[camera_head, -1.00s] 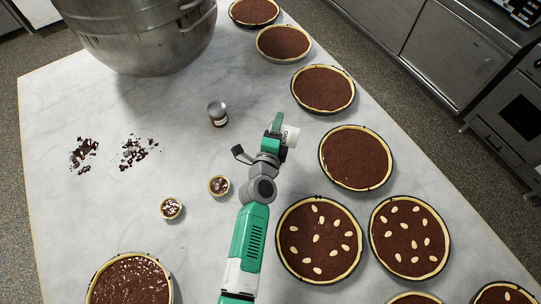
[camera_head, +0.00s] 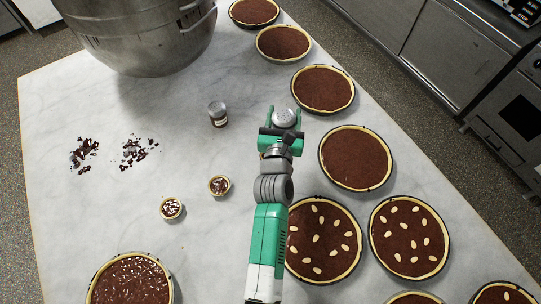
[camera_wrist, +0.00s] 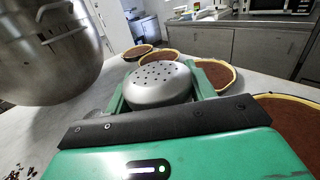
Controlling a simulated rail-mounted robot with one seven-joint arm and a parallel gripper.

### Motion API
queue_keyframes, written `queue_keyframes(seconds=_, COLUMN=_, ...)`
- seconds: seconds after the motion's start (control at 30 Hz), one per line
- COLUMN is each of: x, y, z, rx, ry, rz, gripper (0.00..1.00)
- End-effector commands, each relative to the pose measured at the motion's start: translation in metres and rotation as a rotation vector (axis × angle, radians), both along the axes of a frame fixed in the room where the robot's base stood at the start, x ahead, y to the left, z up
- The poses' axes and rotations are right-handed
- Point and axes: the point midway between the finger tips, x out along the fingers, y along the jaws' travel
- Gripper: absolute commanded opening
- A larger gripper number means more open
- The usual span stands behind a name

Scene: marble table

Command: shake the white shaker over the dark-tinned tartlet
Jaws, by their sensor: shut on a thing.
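My gripper (camera_head: 285,112) is shut on the white shaker (camera_head: 285,118), above the table. Its perforated metal top faces the head camera and also shows between my fingers in the wrist view (camera_wrist: 158,80); its white body is mostly hidden. Two small tartlets stand left of my arm: one (camera_head: 219,185) nearer to it, and one (camera_head: 171,208) farther left and lower. Both have pale crusts and dark filling with white bits. I cannot tell which has the dark tin. A small tan edge beside my wrist (camera_head: 262,155) is mostly hidden. The shaker is not over either visible tartlet.
A second shaker with a dark body and metal lid (camera_head: 218,114) stands left of my gripper. A large metal bowl (camera_head: 140,35) is at the back left. Several large chocolate tarts (camera_head: 356,158) line the right side. Chocolate shavings (camera_head: 135,152) lie on the left.

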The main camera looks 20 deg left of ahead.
Motion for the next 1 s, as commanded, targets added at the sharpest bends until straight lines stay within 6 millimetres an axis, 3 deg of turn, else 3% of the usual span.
queue_keyframes(seconds=0.1, x=0.0, y=0.0, z=0.029, rx=-0.002, ry=-0.001, rz=0.0, gripper=0.28)
queue_keyframes(seconds=0.33, x=0.0, y=0.0, z=0.059, rx=-0.003, ry=-0.001, rz=0.0, gripper=0.28)
queue_keyframes(seconds=1.0, x=0.0, y=0.0, z=0.059, rx=-0.004, ry=-0.002, rz=0.0, gripper=0.28)
